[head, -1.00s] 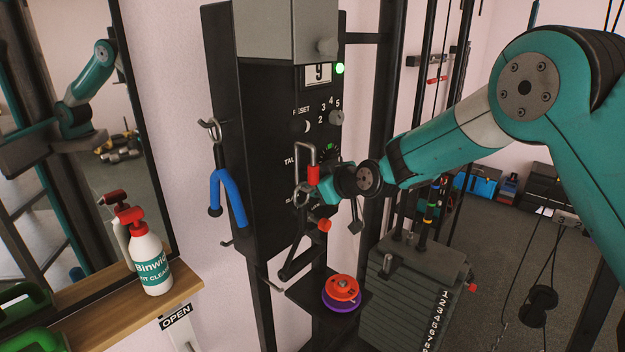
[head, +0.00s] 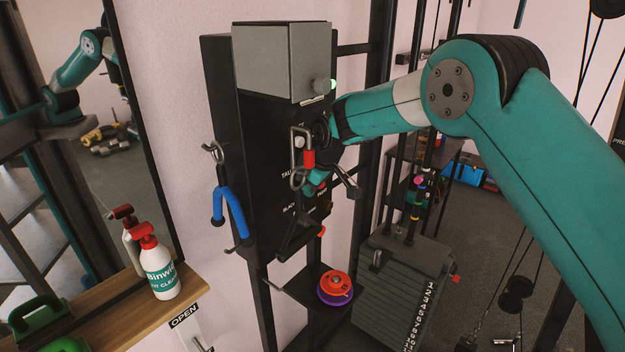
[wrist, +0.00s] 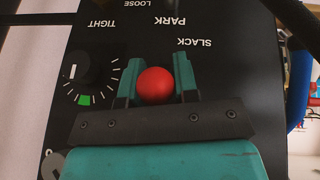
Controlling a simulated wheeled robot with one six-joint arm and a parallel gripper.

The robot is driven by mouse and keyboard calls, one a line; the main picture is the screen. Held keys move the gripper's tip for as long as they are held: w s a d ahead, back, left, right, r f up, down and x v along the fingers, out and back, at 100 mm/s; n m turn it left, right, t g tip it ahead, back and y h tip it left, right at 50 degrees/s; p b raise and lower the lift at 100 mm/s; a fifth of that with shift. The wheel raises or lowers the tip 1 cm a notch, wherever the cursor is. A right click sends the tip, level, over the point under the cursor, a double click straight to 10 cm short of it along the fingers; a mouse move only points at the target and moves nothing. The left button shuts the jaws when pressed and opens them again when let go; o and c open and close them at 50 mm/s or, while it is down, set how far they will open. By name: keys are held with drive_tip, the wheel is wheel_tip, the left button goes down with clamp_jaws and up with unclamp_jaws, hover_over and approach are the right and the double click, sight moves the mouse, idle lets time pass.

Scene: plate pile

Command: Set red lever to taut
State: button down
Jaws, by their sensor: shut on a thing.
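The red lever's round knob (wrist: 156,86) sits between the two teal fingers of my gripper (wrist: 159,68) in the wrist view. My gripper is shut on it. Behind it is the black panel, with upside-down words SLACK, PARK, LOOSE and TIGHT. The TAUT label shows only in part there, left of my gripper. The lever's shaft and exact setting cannot be made out.
A blue handle (head: 229,210) hangs on the box's left side. A dial with a green mark (wrist: 92,76) is beside the knob. Red and purple discs (head: 336,287) rest on a shelf below.

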drive_tip(key=shift+r, duration=0.1)
idle(0.4)
drive_tip(key=c, duration=0.9)
unclamp_jaws()
drive_tip(key=shift+o, duration=0.2)
drive_tip(key=shift+s+d+r+b, duration=0.1)
drive_tip(key=shift+s+r+b, duration=0.05)
drive_tip(key=shift+r+b, duration=0.3)
drive_tip(key=b+v, duration=0.1)
drive_tip(key=v, duration=0.2)
drive_tip(key=shift+r+b, duration=0.2)
drive_tip(key=shift+b, duration=0.2)
drive_tip(key=s+d+b, duration=0.5)
drive_tip(key=s+d, duration=0.1)
drive_tip(key=s, duration=0.4)
drive_tip(key=shift+s+r, duration=0.25)
drive_tip(key=shift+s, duration=0.15)
